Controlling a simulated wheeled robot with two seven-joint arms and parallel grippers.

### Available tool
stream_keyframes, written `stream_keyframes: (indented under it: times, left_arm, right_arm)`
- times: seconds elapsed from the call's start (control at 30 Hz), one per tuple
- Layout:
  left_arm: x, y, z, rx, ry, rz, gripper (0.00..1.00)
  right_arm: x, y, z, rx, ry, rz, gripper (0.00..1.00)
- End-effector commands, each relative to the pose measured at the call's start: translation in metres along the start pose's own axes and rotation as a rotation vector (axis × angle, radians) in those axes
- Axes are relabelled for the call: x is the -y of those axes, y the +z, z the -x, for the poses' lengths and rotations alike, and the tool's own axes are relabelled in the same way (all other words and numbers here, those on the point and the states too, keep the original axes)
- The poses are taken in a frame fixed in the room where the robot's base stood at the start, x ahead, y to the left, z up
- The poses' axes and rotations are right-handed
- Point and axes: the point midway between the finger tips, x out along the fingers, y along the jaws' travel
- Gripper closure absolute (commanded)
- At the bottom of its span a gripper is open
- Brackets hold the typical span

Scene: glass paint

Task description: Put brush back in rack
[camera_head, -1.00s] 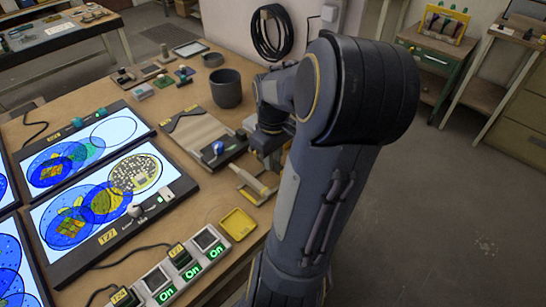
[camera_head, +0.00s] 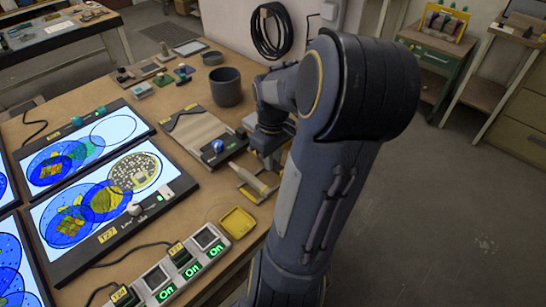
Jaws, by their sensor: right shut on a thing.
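My right gripper (camera_head: 268,158) is at the right side of the bench, pointing down, with its fingertips partly hidden by my own arm. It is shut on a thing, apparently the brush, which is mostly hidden. A pale wooden piece with a tapered, light tip (camera_head: 252,182) shows just below and left of the gripper. I cannot tell whether it is part of the brush or of a rack. My left gripper is not in view.
A dark cup (camera_head: 226,87) stands behind the gripper. Lit panels (camera_head: 105,197) fill the left of the bench (camera_head: 205,205). A yellow dish (camera_head: 238,222) and switch boxes (camera_head: 183,262) are near the front edge.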

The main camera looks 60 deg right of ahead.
Motion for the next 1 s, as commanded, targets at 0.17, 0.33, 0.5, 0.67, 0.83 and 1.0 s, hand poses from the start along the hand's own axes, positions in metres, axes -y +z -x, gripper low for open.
stream_keyframes:
  times: [0.17,0.33,0.5,0.67,0.83,1.0]
  left_arm:
    - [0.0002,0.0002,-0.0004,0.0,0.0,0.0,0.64]
    - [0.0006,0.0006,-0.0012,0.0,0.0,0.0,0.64]
    - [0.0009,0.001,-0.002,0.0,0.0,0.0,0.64]
    - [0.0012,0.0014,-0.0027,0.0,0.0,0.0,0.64]
    - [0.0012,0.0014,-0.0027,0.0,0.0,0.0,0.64]
    - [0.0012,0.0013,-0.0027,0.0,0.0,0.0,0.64]
  right_arm:
    - [0.0,-0.0001,-0.0005,0.0,0.0,0.0,1.0]
    - [0.0001,-0.0002,-0.0023,0.0,0.0,0.001,1.0]
    - [0.0,-0.0001,-0.004,0.0,0.0,0.0,1.0]
    - [-0.0001,0.0,-0.0057,0.0,0.0,0.0,1.0]
    - [-0.0002,0.0001,-0.0058,0.0,0.0,0.0,0.68]
    - [-0.0001,0.0,-0.0058,0.0,0.0,0.0,0.55]
